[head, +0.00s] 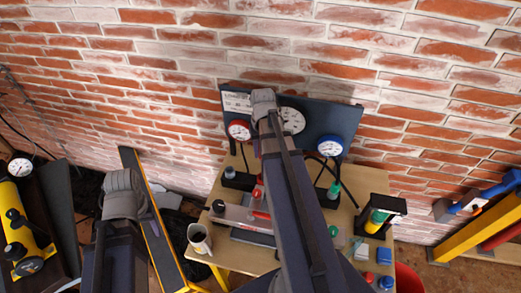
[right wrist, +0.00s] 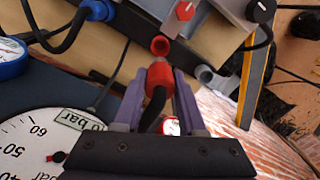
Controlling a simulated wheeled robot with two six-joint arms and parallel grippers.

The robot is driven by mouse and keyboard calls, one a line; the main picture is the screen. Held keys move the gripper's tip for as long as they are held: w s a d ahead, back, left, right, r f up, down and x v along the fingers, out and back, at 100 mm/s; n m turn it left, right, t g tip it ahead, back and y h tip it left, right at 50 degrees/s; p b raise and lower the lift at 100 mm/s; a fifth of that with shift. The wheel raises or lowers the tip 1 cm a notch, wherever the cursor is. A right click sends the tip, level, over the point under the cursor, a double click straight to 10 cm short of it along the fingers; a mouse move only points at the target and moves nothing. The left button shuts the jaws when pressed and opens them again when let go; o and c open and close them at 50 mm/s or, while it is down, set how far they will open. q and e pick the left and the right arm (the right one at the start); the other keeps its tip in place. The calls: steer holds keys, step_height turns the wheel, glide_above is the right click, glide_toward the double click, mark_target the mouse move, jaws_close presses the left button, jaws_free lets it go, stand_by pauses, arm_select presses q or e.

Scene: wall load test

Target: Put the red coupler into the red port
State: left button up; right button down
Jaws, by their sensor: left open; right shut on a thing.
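My right gripper (right wrist: 160,105) is shut on the red coupler (right wrist: 158,80), with a dark hose trailing back from it. The red port (right wrist: 160,46) faces the coupler with its round mouth clear. The coupler's tip lies just short of the mouth in the right wrist view, roughly in line; I cannot tell whether they touch. In the head view my right arm covers most of the right gripper, and a small red part (head: 258,191) shows beside it. My left gripper (head: 124,200) is at the left, away from the table; its fingers are hard to make out.
A grey port (right wrist: 204,75) sits beside the red port. The box has a red knob (right wrist: 185,10) and a black knob (right wrist: 262,11). A dark gauge panel (head: 343,122) stands at the wall. A mug (head: 199,239) and small blue blocks (head: 384,256) are on the wooden table (head: 372,182).

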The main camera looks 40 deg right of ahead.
steer(key=shift+f, duration=0.15)
steer(key=shift+f+b, duration=3.15)
steer(key=shift+b, duration=0.15)
steer(key=shift+f, duration=0.2)
steer(key=shift+f+b, duration=0.7)
steer(key=shift+b, duration=0.2)
steer(key=shift+f+b, duration=0.7)
steer(key=shift+f+b, duration=0.6)
steer(key=shift+f, duration=0.2)
steer(key=shift+f+b, duration=0.45)
steer(key=shift+b, duration=0.2)
steer(key=shift+f, duration=0.1)
